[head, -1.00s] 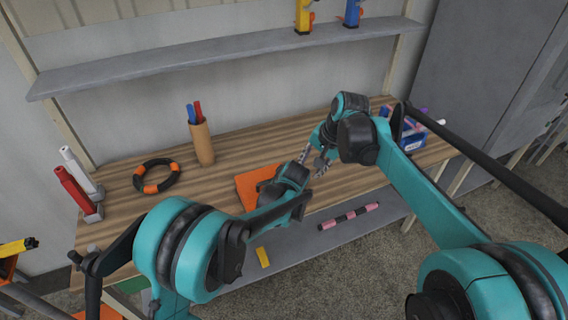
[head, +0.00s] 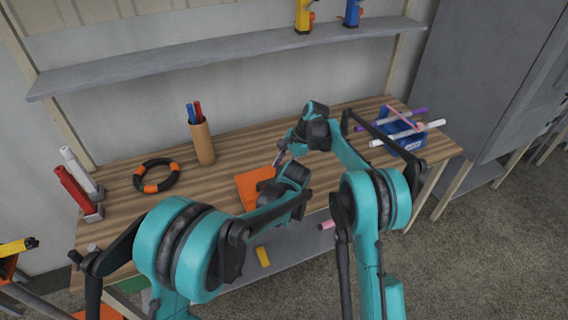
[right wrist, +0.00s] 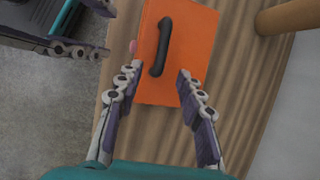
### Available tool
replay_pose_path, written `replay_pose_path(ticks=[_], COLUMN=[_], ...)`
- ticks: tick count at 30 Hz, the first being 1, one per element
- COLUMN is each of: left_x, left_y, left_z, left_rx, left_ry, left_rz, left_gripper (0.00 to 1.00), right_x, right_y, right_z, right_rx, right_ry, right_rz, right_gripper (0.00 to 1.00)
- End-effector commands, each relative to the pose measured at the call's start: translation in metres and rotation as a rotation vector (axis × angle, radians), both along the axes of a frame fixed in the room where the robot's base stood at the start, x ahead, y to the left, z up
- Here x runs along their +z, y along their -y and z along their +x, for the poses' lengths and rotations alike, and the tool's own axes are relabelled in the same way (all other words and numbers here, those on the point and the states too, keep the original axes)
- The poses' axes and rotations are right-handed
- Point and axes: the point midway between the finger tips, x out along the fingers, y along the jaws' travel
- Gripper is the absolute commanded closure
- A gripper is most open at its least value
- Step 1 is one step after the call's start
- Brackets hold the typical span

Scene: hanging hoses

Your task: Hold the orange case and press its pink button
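The orange case (head: 254,188) lies at the table's front edge, partly hidden by my left arm in the head view. In the right wrist view the case (right wrist: 190,60) shows its black handle (right wrist: 160,48) and, at its left edge, a small pink button (right wrist: 133,47). My right gripper (right wrist: 157,72) is open and empty, its fingertips apart over the case's near end, one on each side of the handle's lower end. My left gripper (right wrist: 92,28) has its fingers apart and empty, left of the case on the button's side. In the head view its fingers are hidden.
A brown cup (head: 202,143) with pens and a black-orange ring (head: 157,176) stand left of the case. A blue bin (head: 408,140) with rods is at the right. A shelf (head: 230,55) runs above.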

Motion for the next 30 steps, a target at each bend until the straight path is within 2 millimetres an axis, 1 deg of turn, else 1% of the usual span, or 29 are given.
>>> replay_pose_path(ticks=[1,3,9,13,21,23,24,25,26,29,30], left_x=[0.0,0.0,0.0,0.0,0.0,0.0,0.0,0.0,0.0,0.0,0.0], left_y=[0.0,0.0,0.0,0.0,0.0,0.0,0.0,0.0,0.0,0.0,0.0], left_z=[0.0,0.0,0.0,0.0,0.0,0.0,0.0,0.0,0.0,0.0,0.0], left_rx=[0.0,0.0,0.0,0.0,0.0,0.0,0.0,0.0,0.0,0.0,0.0], left_ry=[0.0,0.0,0.0,0.0,0.0,0.0,0.0,0.0,0.0,0.0,0.0], left_rz=[0.0,0.0,0.0,0.0,0.0,0.0,0.0,0.0,0.0,0.0,0.0], left_gripper=[0.66,0.66,0.66,0.66,0.66,0.66,0.66,0.66,0.66,0.66,0.66], right_x=[-0.008,-0.019,-0.042,-0.048,-0.05,-0.05,-0.05,-0.05,-0.05,-0.05,-0.05], right_y=[-0.004,-0.009,-0.02,-0.022,-0.023,-0.023,-0.023,-0.023,-0.023,-0.023,-0.023], right_z=[0.001,0.001,0.002,0.003,0.002,0.002,0.002,0.002,0.002,0.002,0.002], right_rx=[0.002,0.002,0.001,0.0,0.001,0.001,0.001,0.001,0.001,0.001,0.001], right_ry=[0.001,0.001,0.002,0.002,0.002,0.002,0.002,0.002,0.002,0.002,0.002], right_rz=[0.0,0.0,-0.001,-0.001,-0.001,-0.001,-0.001,-0.001,-0.001,-0.001,-0.001], right_gripper=[0.62,0.62,0.62,0.62,0.62,0.78,0.89,0.97,1.0,1.0,0.93])
